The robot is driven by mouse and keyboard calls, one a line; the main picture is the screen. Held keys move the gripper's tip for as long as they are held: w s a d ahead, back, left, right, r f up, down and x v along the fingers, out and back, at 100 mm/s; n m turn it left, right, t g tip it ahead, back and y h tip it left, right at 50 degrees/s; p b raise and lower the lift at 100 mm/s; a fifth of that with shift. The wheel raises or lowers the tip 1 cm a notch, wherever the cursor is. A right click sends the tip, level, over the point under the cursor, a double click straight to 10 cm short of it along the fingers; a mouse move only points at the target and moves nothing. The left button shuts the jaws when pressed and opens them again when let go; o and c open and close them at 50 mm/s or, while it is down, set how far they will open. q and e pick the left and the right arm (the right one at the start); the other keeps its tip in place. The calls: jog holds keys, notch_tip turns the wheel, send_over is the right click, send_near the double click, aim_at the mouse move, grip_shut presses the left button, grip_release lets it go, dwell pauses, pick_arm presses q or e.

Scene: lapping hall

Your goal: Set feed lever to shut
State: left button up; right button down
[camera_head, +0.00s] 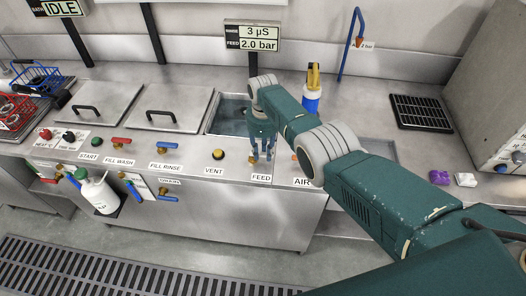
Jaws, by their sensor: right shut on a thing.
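My right gripper (262,154) reaches down to the panel just above the FEED label (262,178). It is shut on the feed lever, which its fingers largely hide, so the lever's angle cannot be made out. The display (253,39) above reads 3 µS and FEED 2.0 bar. My left gripper is not in view.
An open tank (229,112) lies behind the gripper.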

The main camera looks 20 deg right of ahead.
aim_at(263, 155)
jog(key=c, duration=1.4)
grip_release()
jog(key=shift+r, duration=0.15)
notch_tip(263, 155, up, 12)
jog(key=shift+f, duration=0.1)
